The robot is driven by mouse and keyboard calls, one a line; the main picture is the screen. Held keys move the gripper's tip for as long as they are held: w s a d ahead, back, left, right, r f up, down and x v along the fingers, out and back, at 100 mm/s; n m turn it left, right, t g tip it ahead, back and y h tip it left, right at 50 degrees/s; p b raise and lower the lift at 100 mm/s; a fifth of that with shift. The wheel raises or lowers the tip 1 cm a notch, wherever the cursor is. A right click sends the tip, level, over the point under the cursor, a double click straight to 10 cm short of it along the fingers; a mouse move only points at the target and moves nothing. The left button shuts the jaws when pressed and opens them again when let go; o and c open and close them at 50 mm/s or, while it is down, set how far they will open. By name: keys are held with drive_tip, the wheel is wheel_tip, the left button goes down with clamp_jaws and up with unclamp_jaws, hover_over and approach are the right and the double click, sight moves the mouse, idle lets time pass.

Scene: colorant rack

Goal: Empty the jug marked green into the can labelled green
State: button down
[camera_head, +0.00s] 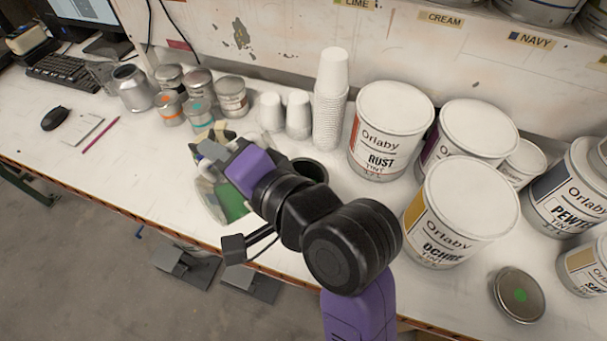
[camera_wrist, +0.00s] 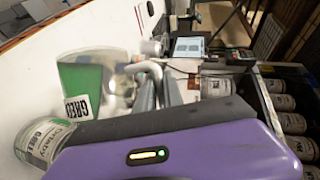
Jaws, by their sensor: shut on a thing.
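The jug (camera_head: 232,202) is clear with green contents and stands out past the end of my arm, partly hidden by it. In the wrist view the jug (camera_wrist: 82,78) shows its green contents and a tag reading GREEN in part. My gripper (camera_head: 211,151) is shut on the jug's pale handle; its fingers (camera_wrist: 158,92) show in the wrist view. I cannot tell whether the jug is off the table. The can labelled green (camera_wrist: 42,142) is at lower left in the wrist view. An open dark-mouthed can (camera_head: 310,169) shows behind my arm, its label hidden.
White cup stacks (camera_head: 331,100) stand behind. Large tint tubs, RUST (camera_head: 387,135) and OCHRE (camera_head: 455,215), fill the right. Small tins (camera_head: 198,112) stand at left. The table's left front is mostly clear.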

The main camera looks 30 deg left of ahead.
drive_tip(key=shift+w+d+r+m+y+p, duration=0.15)
drive_tip(key=shift+w+d+r+m+p, duration=0.25)
drive_tip(key=shift+w, duration=0.3)
drive_tip(key=shift+w+d+r+m+y+p, duration=0.2)
drive_tip(key=shift+w+d+r+p, duration=0.1)
drive_tip(key=shift+w+r+p, duration=0.25)
idle(2.7)
